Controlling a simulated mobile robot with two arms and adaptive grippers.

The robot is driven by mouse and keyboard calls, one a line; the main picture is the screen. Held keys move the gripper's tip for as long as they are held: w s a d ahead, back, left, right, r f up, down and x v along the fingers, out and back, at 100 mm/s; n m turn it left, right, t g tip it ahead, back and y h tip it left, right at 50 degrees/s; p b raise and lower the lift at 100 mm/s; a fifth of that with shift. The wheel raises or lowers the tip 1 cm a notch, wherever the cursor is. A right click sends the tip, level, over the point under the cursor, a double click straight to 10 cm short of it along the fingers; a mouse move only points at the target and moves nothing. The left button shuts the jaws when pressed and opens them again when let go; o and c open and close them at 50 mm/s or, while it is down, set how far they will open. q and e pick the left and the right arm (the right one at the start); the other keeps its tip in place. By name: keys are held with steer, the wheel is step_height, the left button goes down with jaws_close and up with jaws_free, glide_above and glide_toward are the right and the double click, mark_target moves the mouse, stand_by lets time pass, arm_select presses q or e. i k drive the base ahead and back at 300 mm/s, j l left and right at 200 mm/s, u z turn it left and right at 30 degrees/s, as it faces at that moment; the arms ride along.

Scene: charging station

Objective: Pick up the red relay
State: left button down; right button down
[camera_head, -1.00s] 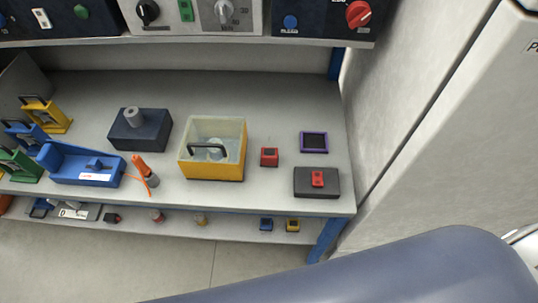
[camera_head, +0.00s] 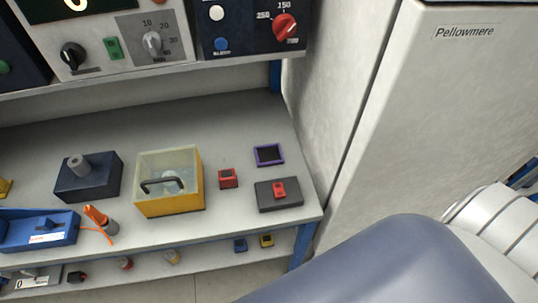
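A small red block with a dark top (camera_head: 228,178) stands on the grey bench top, just right of the yellow box. A second small red piece (camera_head: 279,189) with a dark mark sits on a flat dark grey block (camera_head: 292,201) farther right. I cannot tell for sure which of the two is the relay. Both stand clear of any gripper. Neither my left nor my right gripper is in view.
A yellow box with a clear lid and black handle (camera_head: 187,203) stands left of the red block. A purple-framed square (camera_head: 269,154) lies behind the dark block. A control panel (camera_head: 250,27) overhangs the bench, and a tall pale cabinet (camera_head: 430,110) stands at the right.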

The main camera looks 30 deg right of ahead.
mark_target(228, 177)
steer(key=k+j+u, duration=0.25)
steer(key=k+j, duration=0.4)
steer(key=k+j+u, duration=0.2)
steer(key=k+j, duration=0.4)
steer(key=j, duration=0.2)
